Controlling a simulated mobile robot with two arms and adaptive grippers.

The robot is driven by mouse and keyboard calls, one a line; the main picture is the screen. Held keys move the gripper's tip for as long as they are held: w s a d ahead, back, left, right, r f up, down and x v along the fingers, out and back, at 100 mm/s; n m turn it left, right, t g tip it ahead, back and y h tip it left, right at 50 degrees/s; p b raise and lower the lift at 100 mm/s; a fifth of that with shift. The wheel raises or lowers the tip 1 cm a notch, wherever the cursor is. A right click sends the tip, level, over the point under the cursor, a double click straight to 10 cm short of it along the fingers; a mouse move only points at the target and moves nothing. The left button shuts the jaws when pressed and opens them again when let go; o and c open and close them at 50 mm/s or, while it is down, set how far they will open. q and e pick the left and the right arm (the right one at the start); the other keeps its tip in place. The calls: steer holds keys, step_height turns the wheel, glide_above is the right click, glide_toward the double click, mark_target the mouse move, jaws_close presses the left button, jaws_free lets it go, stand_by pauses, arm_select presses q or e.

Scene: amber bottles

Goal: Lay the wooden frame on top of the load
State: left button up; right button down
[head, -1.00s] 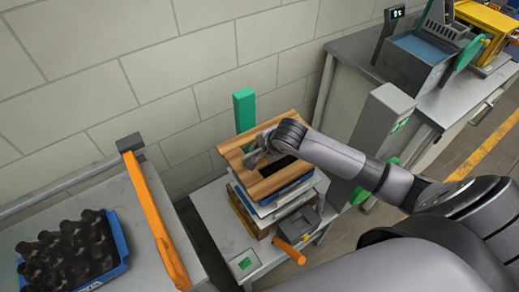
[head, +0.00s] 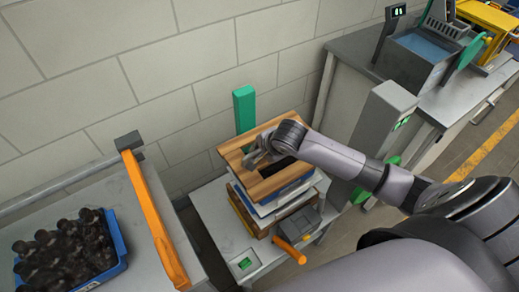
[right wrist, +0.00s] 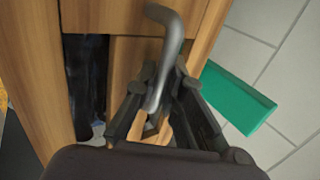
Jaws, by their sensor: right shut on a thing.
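The wooden frame (head: 268,186) is a flat square of brown planks with a dark opening. It lies level over the load (head: 290,193), a stack of blue and white trays on a small grey stand. The frame looks lined up with the stack; I cannot tell whether it bears on it or hovers just above. My right gripper (head: 256,156) is shut on the frame at its upper side. In the right wrist view the fingers (right wrist: 157,115) close around a bent grey metal handle (right wrist: 168,50) on the wood (right wrist: 135,62). My left gripper is out of view.
A green post (head: 244,108) stands behind the stack, near the wall. An orange bar (head: 155,215) edges the left table, which holds a blue crate (head: 119,240) of dark bottles. An orange handle (head: 290,250) juts out in front of the stack. A grey column (head: 380,125) stands right.

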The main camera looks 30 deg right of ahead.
steer(key=shift+w+f, duration=0.1)
steer(key=shift+f, duration=0.5)
steer(key=c, duration=1.6)
jaws_free()
steer(key=shift+f, duration=0.15)
steer(key=v, duration=1.2)
